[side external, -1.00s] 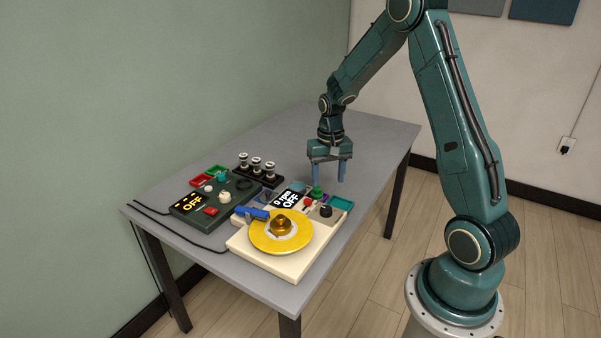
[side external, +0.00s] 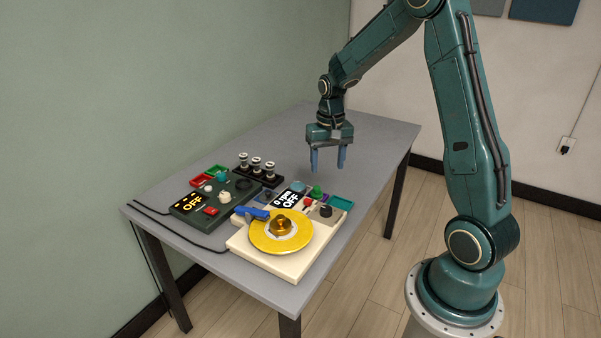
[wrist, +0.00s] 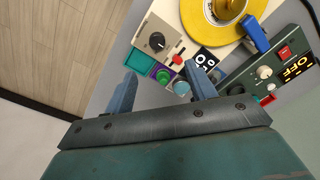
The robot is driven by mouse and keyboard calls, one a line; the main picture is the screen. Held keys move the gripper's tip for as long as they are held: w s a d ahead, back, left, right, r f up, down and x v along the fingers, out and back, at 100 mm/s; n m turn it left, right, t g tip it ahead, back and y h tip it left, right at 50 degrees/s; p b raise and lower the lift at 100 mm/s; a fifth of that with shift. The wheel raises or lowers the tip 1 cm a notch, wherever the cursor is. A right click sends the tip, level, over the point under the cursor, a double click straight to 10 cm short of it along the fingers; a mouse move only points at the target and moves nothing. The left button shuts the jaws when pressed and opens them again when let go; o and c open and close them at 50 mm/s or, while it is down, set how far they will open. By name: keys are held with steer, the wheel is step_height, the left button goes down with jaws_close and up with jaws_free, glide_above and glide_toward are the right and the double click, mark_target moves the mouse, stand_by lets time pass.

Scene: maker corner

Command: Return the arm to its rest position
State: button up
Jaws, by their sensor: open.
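My gripper (side external: 328,161) is open and empty. It hangs with its fingers pointing down, above the table behind the cream device. In the wrist view, its two blue fingers (wrist: 163,92) are spread apart with nothing between them but the cream device's small bays behind. The arm reaches over the table from my base at the right.
The grey table (side external: 378,140) holds a cream device (side external: 298,265) with a yellow disc (side external: 262,241) and a display reading OFF. A dark green device (side external: 185,208), also reading OFF, stands left of it. A black rack with spools (side external: 256,166) stands behind. The table's far part is clear.

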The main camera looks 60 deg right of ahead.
steer(key=s+a+r+n+t, duration=0.2)
steer(key=s+a+r+n, duration=0.1)
steer(key=s+a+r, duration=0.4)
steer(key=s+a+r+n+t, duration=0.2)
steer(key=s+a+r+n, duration=0.15)
steer(key=a+r, duration=0.55)
steer(key=s+a+n+t, duration=0.1)
steer(key=s+a, duration=0.3)
steer(key=s, duration=0.4)
steer(key=shift+s+r+n, duration=0.2)
steer(key=shift+r+n, duration=0.05)
steer(key=shift+n, duration=0.2)
